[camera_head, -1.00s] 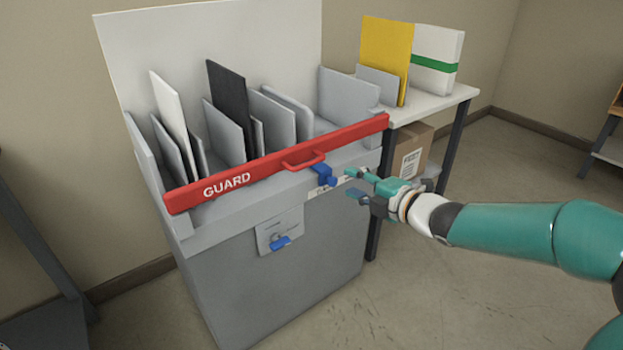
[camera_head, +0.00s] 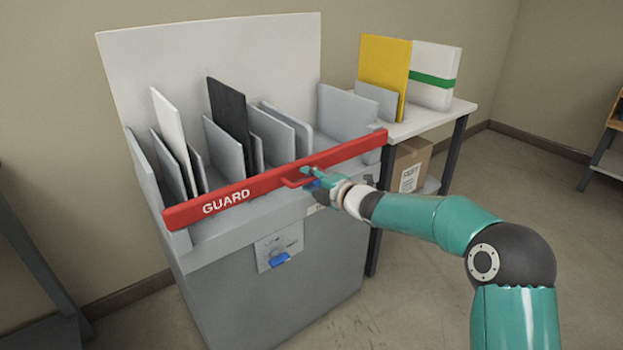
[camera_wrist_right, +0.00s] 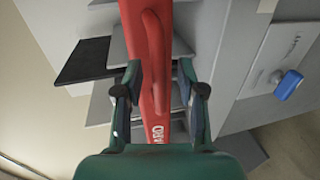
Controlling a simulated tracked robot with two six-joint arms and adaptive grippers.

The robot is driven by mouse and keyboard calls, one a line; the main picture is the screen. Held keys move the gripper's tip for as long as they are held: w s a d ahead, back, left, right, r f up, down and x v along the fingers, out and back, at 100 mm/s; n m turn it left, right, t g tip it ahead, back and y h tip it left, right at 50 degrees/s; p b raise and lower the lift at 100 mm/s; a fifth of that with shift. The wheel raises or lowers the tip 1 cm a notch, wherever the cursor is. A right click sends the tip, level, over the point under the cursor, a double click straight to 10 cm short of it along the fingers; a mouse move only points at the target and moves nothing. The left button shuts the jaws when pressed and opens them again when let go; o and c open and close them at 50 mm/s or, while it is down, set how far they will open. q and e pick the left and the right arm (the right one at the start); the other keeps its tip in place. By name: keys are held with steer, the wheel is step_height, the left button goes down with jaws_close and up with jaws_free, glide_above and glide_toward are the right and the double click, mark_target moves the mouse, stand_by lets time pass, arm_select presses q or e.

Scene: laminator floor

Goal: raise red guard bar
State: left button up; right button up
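The red guard bar (camera_head: 235,195), marked GUARD, lies across the front top of the grey bin unit (camera_head: 270,300). Its red handle (camera_head: 292,181) stands out near the middle and is partly hidden by my right gripper. My right gripper (camera_head: 309,178) is at the handle's right side. In the right wrist view my right gripper (camera_wrist_right: 160,95) is open, with one finger on each side of the guard bar (camera_wrist_right: 132,15). The handle (camera_wrist_right: 154,60) lies between the fingers there; contact is unclear. My left gripper is out of view.
Several grey dividers, a white sheet (camera_head: 170,135) and a black sheet (camera_head: 229,115) stand inside the unit. A blue knob (camera_head: 280,259) is on its front. A side table (camera_head: 440,112) with yellow and white panels is at the right. Open floor lies in front.

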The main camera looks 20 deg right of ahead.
steer(key=shift+w+a, duration=0.1)
steer(key=shift+w, duration=0.2)
steer(key=shift+f, duration=0.1)
jaws_close()
